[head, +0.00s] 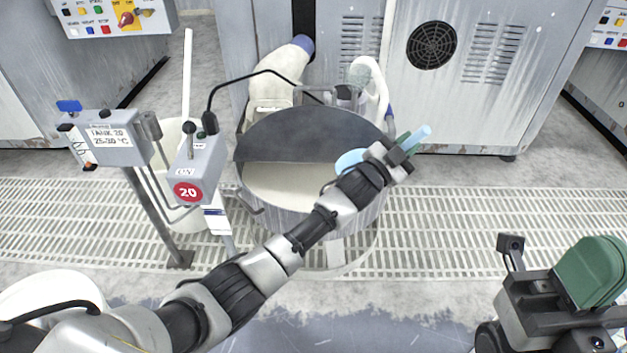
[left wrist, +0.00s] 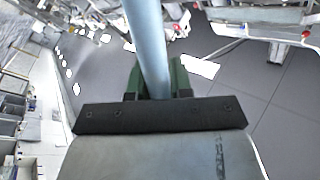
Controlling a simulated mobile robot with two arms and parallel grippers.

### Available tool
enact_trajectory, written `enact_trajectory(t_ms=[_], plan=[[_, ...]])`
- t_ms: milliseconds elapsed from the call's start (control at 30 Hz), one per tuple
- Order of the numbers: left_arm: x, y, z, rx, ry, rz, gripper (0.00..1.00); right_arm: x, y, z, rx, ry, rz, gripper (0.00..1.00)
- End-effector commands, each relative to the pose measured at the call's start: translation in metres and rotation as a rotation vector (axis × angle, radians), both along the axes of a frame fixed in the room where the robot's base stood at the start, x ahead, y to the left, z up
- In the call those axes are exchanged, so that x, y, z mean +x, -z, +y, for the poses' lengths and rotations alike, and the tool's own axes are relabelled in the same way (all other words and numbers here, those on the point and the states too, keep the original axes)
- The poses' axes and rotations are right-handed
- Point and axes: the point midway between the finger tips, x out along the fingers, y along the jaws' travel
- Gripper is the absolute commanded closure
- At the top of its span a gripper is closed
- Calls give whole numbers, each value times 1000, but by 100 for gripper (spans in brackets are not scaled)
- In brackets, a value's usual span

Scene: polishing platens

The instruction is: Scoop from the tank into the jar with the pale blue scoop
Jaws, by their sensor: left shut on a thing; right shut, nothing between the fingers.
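The round grey tank (head: 372,213) stands in the middle of the head view. A dark half lid (head: 300,132) covers its back part, and pale cream liquid (head: 285,186) shows in front. My left gripper (head: 409,143) is over the tank's right rim, shut on the handle of the pale blue scoop (head: 424,133). The scoop's bowl shows on the other side of the gripper, over the tank, partly hidden by it. The handle also shows between green fingers in the left wrist view (left wrist: 148,45). My right gripper (head: 600,270) is shut and empty at lower right. I cannot make out a jar.
A control box marked 20 (head: 197,170) and a Tank 20 sign box (head: 108,138) stand left of the tank. A white bucket (head: 165,165) is behind them. Grey cabinets (head: 470,80) line the back. Grating floor (head: 480,205) to the right is clear.

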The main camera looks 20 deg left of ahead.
Motion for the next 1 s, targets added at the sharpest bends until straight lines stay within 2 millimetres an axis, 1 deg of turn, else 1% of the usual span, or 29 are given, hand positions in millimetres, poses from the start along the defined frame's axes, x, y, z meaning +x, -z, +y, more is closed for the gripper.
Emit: enact_trajectory(t_ms=[33,300,500,700,1000], plan=[[2,4,-6,24,0,6,100,0,0,0,-1,0,-1,100],[8,27,-36,158,1,33,100,1,-1,0,-1,0,-10,100],[12,35,-56,261,0,53,100,0,-1,0,0,0,-1,100],[14,42,-67,323,-1,66,100,0,-1,0,2,0,-2,100],[15,44,-70,340,-1,70,100,0,-1,0,1,-1,-1,100]])
